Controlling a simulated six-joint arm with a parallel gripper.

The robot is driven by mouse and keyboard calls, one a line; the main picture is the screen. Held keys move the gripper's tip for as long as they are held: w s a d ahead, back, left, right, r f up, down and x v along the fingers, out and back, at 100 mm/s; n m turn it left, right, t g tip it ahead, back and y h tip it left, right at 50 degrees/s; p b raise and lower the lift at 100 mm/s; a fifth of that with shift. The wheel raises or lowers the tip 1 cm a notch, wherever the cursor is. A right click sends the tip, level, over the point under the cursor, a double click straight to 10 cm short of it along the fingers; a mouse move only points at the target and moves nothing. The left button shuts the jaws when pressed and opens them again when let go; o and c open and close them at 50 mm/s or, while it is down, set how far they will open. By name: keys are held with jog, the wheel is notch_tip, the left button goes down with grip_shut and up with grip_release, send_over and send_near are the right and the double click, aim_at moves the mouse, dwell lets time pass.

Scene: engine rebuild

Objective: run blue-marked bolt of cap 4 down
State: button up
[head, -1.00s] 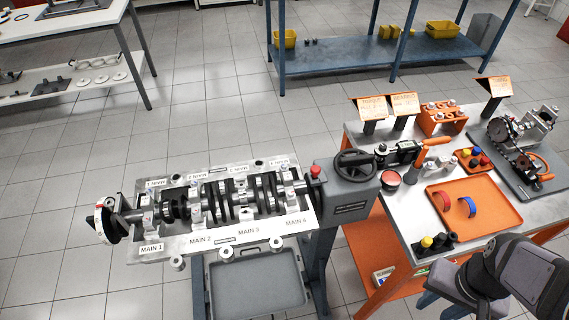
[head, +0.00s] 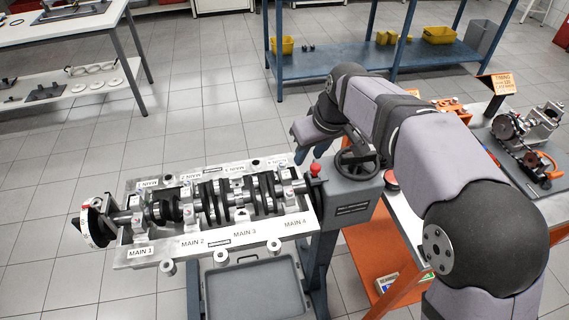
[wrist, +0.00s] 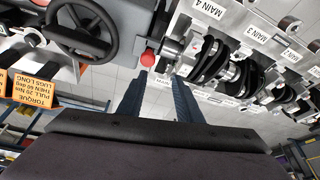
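The engine block (head: 160,250) lies on its stand with the crankshaft (head: 215,203) and several bearing caps in it. Cap 4 (head: 291,187) is at the right end, by the MAIN 4 label (head: 296,223). The blue-marked bolt of cap 4 cannot be made out in either view. My gripper (head: 300,156) is above the block's right end, apart from the cap.
The handwheel (head: 357,161) and red knob (head: 315,170) of the stand are close beside my gripper. The orange-framed bench (head: 372,250) at right is partly hidden by my arm. A grey tray (head: 255,288) sits under the block. A torque sign (wrist: 31,88) shows in the wrist view.

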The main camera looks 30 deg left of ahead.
jog(key=n, duration=0.1)
send_near(283, 164)
jog(key=shift+y, duration=0.3)
jog(key=shift+p+x, duration=0.55)
jog(key=shift+x, duration=3.25)
jog(key=shift+d, duration=0.2)
grip_shut()
